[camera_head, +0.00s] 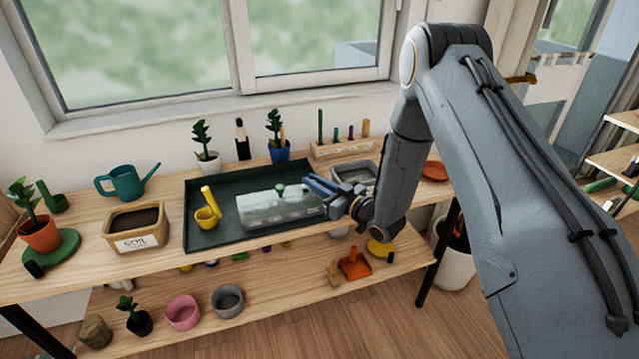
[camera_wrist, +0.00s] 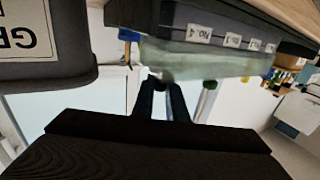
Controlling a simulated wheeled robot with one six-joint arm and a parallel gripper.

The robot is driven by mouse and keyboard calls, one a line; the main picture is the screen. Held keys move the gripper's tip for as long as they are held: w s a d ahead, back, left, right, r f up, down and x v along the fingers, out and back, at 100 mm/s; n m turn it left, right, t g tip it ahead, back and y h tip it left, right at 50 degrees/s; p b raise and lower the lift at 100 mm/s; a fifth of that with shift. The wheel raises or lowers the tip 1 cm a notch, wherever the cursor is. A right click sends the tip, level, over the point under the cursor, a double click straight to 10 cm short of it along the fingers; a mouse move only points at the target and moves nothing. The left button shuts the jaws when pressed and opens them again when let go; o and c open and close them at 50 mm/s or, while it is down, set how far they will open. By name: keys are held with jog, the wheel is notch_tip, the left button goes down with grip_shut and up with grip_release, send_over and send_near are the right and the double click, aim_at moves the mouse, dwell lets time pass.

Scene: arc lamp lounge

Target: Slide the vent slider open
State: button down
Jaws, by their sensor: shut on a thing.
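A clear, frosty lidded box (camera_head: 262,210) sits on the dark green tray on the upper shelf. A green knob (camera_head: 280,188) stands on its lid and also shows in the wrist view (camera_wrist: 210,85). My gripper (camera_head: 308,184) is over the right end of the lid, with its fingers pointing left. In the wrist view its fingertips (camera_wrist: 162,82) are closed on a small greyish piece at the lid, which seems to be the vent slider (camera_wrist: 166,74). The fingers hide most of the slider, so how far it is open cannot be seen.
A yellow cup-shaped thing (camera_head: 207,214) stands on the dark green tray (camera_head: 200,240) left of the box. A soil bin (camera_head: 138,228) and teal watering can (camera_head: 127,183) stand farther left. Potted plants (camera_head: 281,150) and a labelled rack (camera_head: 340,148) line the back; a grey bin (camera_head: 357,170) is behind my gripper.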

jog(key=c, duration=1.7)
grip_release()
jog(key=shift+c, duration=0.2)
jog(key=shift+s+d, duration=0.25)
jog(key=shift+d, duration=0.05)
jog(key=b+v, duration=0.2)
jog(key=v, duration=0.5)
